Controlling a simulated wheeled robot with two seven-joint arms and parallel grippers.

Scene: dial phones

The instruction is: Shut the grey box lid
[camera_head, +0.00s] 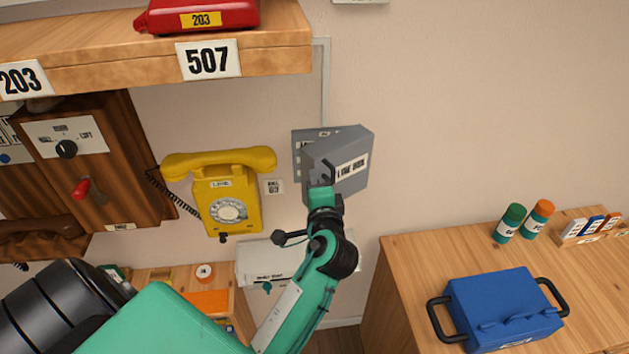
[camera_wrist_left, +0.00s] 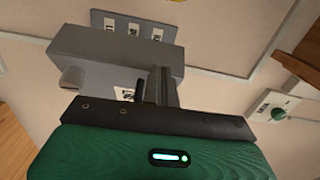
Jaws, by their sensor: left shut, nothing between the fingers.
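The grey box (camera_head: 303,148) is fixed to the wall right of the yellow phone. Its grey lid (camera_head: 350,150), with a white label, stands out from the wall at an angle, partly open. In the left wrist view the lid (camera_wrist_left: 105,45) fills the upper middle, and the box's back plate (camera_wrist_left: 120,17) with several white labels shows behind it. My left gripper (camera_head: 327,172) is shut and empty at the lid's lower left side. In the wrist view its fingers (camera_wrist_left: 155,88) are close to the lid; I cannot tell whether they touch it. My right gripper is out of view.
A yellow phone (camera_head: 228,197) hangs left of the box. A wooden shelf (camera_head: 270,52) with a red phone (camera_head: 200,14) is above left. At lower right, a wooden cabinet (camera_head: 410,270) holds a blue case (camera_head: 500,310). The wall right of the lid is clear.

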